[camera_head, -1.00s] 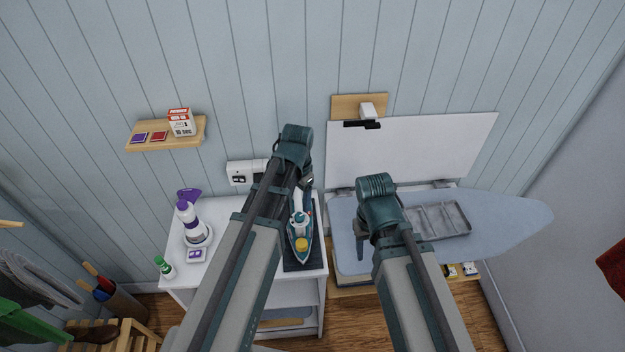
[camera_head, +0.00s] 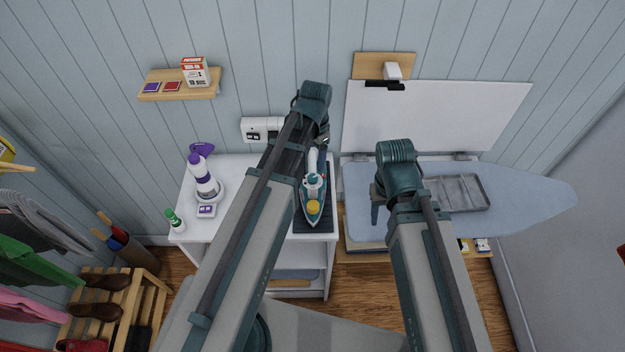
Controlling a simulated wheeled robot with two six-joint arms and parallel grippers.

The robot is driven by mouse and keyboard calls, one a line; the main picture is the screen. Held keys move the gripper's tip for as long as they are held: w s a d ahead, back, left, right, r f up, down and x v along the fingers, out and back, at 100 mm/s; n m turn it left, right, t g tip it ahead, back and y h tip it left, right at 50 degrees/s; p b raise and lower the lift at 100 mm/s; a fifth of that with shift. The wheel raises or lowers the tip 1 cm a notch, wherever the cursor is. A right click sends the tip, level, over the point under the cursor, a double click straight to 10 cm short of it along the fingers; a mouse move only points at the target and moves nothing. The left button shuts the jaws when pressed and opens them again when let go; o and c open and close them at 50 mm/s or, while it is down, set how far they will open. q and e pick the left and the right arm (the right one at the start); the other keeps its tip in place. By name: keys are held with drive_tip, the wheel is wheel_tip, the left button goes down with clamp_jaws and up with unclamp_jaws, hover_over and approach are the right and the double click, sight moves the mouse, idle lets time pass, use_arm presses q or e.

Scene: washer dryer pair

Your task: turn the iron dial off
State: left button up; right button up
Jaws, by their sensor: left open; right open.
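The iron (camera_head: 318,188) is teal and white and lies on a dark mat (camera_head: 299,222) on top of a white cabinet (camera_head: 245,228). A round yellow dial (camera_head: 313,207) shows on the iron; its setting is too small to read. My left gripper (camera_head: 323,141) is open at the far end of the iron, beyond the dial, and mostly hidden behind its own wrist. I cannot tell whether it touches the iron. My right gripper (camera_head: 376,205) is open and empty over the left end of the ironing board (camera_head: 525,192), to the right of the iron.
A purple-and-white spray bottle (camera_head: 203,178) and a green-capped bottle (camera_head: 175,220) stand on the cabinet's left. A grey metal tray (camera_head: 458,192) lies on the ironing board. A wall shelf (camera_head: 180,84) holds a box. A wooden shoe rack (camera_head: 150,290) stands at lower left.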

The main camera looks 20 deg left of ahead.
sight(312, 178)
use_arm(q)
wheel_tip(312, 178, down, 9)
drive_tip(key=b, duration=0.8)
drive_tip(key=shift+w+a, duration=0.1)
drive_tip(key=shift+a, duration=0.05)
clamp_jaws()
